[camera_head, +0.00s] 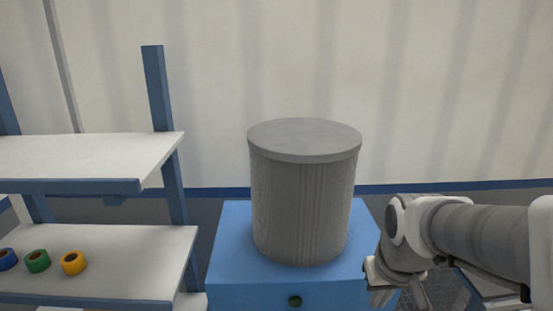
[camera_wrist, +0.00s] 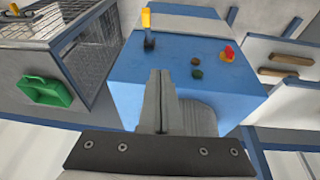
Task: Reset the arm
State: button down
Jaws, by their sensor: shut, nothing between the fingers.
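My gripper (camera_wrist: 163,74) shows in the wrist view with its two grey fingers together and nothing between them. In the head view my arm comes in from the right edge and bends down beside the blue cabinet (camera_head: 229,262); the fingertips are hard to make out there. The gripper is apart from the large grey ribbed cylinder (camera_head: 303,205), which stands upright on the cabinet with a flat lid. In the wrist view the fingers appear in front of the blue cabinet (camera_wrist: 180,65), and a grey rounded shape beside them is partly hidden.
A shelf (camera_head: 85,160) at left holds blue, green and yellow rolls (camera_head: 73,262) on its lower board. The wrist view shows a yellow-handled item (camera_wrist: 148,28), a red knob (camera_wrist: 229,52), a green container (camera_wrist: 45,92) and white drawers with wooden handles (camera_wrist: 290,59).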

jog(key=s+a+r+t, duration=0.2)
jog(key=s+a+r, duration=0.1)
jog(key=s+r, duration=0.4)
jog(key=shift+s+a+y, duration=0.3)
jog(key=shift+s+a, duration=0.1)
jog(key=shift+s, duration=0.1)
dwell(0.4)
